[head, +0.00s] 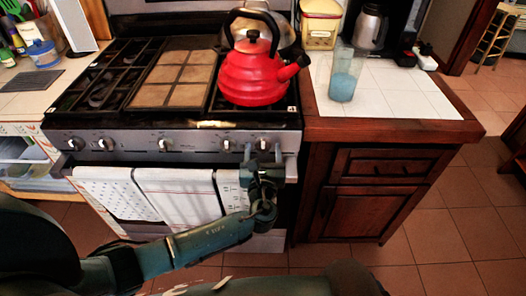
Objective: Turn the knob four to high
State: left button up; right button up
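The fourth from the left (226,145) is uncovered. The rightmost knob (262,145) shows between the fingertips of my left gripper (263,151). That gripper points up at the panel, with its two fingers apart, one on each side of this knob. I cannot tell whether the fingers touch it. No label shows which knob is number four, and the knob markings are too small to read. My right gripper is not in view.
Towels (178,193) hang on the rail below the panel, close to my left arm. A red kettle (252,72) stands on the stove above the right knobs. A tiled counter (395,95) with a glass (344,82) is to the right.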

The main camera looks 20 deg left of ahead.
pick_arm(q)
jog(key=c, duration=0.8)
jog(key=shift+c, duration=0.2)
jog(key=shift+f+n+b, duration=0.1)
jog(key=shift+n+b, duration=0.2)
jog(key=shift+n, duration=0.1)
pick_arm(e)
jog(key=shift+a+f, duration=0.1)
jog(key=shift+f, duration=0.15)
pick_arm(q)
jog(key=n+b, duration=0.2)
jog(key=shift+f+n, duration=0.1)
jog(key=shift+n, duration=0.2)
jog(key=shift+n+b, duration=0.75)
jog(key=shift+n, duration=0.45)
jog(key=shift+n+b, duration=0.75)
jog(key=shift+n, duration=0.75)
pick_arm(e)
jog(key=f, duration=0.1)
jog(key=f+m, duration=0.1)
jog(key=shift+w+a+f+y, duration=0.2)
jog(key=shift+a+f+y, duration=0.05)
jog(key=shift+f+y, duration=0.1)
pick_arm(q)
jog(key=shift+r, duration=0.2)
jog(key=o, duration=1)
jog(key=shift+c, duration=0.2)
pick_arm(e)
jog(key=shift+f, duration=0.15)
